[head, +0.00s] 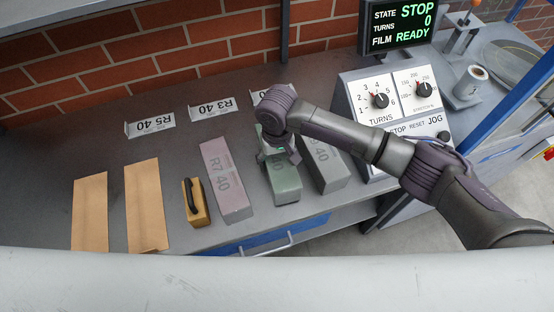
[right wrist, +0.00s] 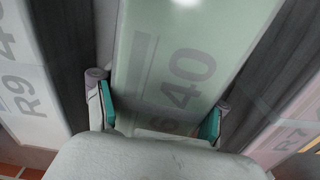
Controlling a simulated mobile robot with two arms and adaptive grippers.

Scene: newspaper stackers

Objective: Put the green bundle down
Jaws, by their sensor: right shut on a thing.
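The green bundle (head: 286,184) is a long wrapped block between the pink bundle and the grey bundle on the bench. My right gripper (head: 277,152) is over its far part, pointing down. In the right wrist view the two teal-padded fingers of the gripper (right wrist: 158,115) are shut on the sides of the green bundle (right wrist: 190,50), which is marked 40. I cannot tell whether its underside touches the bench. My right arm hides its far end in the head view. My left gripper is not in view.
The pink R7 40 bundle (head: 226,180) is close on the left, the grey bundle (head: 326,166) close on the right. A black-handled tan block (head: 197,203) and brown sheets (head: 143,205) lie farther left. A control box (head: 350,115) stands right. Bare bench (head: 80,140) shows behind the sheets.

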